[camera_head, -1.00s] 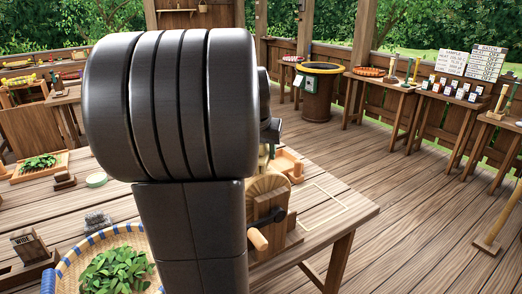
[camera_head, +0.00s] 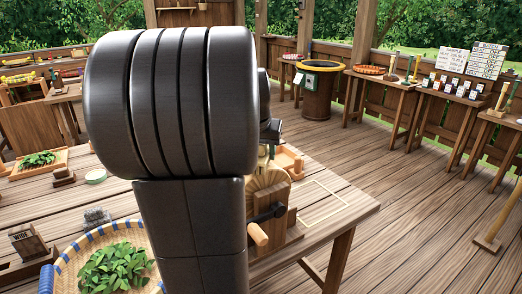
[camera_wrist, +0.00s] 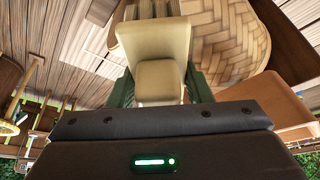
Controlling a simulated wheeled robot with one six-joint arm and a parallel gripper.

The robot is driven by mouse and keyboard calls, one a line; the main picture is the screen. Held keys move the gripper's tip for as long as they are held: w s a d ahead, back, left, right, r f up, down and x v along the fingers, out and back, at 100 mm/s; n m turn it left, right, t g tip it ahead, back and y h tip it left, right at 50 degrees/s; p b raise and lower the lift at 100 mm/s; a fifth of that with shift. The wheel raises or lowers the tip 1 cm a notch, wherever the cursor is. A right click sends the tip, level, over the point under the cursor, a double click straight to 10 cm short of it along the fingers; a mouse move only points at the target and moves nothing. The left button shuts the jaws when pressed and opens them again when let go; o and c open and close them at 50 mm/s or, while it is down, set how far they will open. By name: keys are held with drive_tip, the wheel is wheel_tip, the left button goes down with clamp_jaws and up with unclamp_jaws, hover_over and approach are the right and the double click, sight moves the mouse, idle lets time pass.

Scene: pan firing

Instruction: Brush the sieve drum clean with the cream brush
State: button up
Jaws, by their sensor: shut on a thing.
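The cream brush (camera_wrist: 154,42) is a pale block-shaped piece, seen close up in the wrist view. My gripper (camera_wrist: 158,84), with dark green fingers on both sides, is shut on it. The sieve drum (camera_wrist: 228,38) shows as a tan woven curved surface with a brown wooden rim, right behind and to the right of the brush. I cannot tell whether the brush touches it. In the head view the drum (camera_head: 268,181) sits in a wooden stand with a dark crank and wooden knob (camera_head: 258,234). My arm hides its left part, the gripper and most of the brush there.
A blue-rimmed woven basket of green leaves (camera_head: 68,264) stands at the front left of the table. A wooden tray (camera_head: 289,160) lies behind the drum stand. A pale rectangle outline (camera_head: 325,207) marks bare table at right. Side tables and a bin (camera_head: 318,92) stand farther back.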

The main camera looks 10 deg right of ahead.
drive_tip(key=shift+f, duration=0.3)
drive_tip(key=shift+w, duration=0.1)
drive_tip(key=shift+w+a+r+p, duration=0.1)
drive_tip(key=shift+w+a+p, duration=0.15)
drive_tip(key=shift+w, duration=0.35)
drive_tip(key=shift+w+a+r+p, duration=0.1)
drive_tip(key=shift+w+a+p, duration=0.1)
drive_tip(key=shift+w, duration=0.4)
drive_tip(key=shift+w+a+p, duration=0.2)
drive_tip(key=shift+w+a, duration=0.05)
drive_tip(key=shift+w, duration=0.35)
drive_tip(key=shift+s+d+f, duration=0.1)
drive_tip(key=shift+s, duration=0.05)
drive_tip(key=shift+s+d, duration=0.3)
drive_tip(key=shift+s, duration=0.6)
drive_tip(key=shift+s+d, duration=0.3)
drive_tip(key=shift+s, duration=0.55)
drive_tip(key=shift+a, duration=0.4)
drive_tip(key=shift+w+a+p, duration=0.2)
drive_tip(key=shift+w+a, duration=0.15)
drive_tip(key=shift+w, duration=0.55)
drive_tip(key=shift+w+a+p, duration=0.2)
drive_tip(key=shift+w+a, duration=0.1)
drive_tip(key=shift+w, duration=0.55)
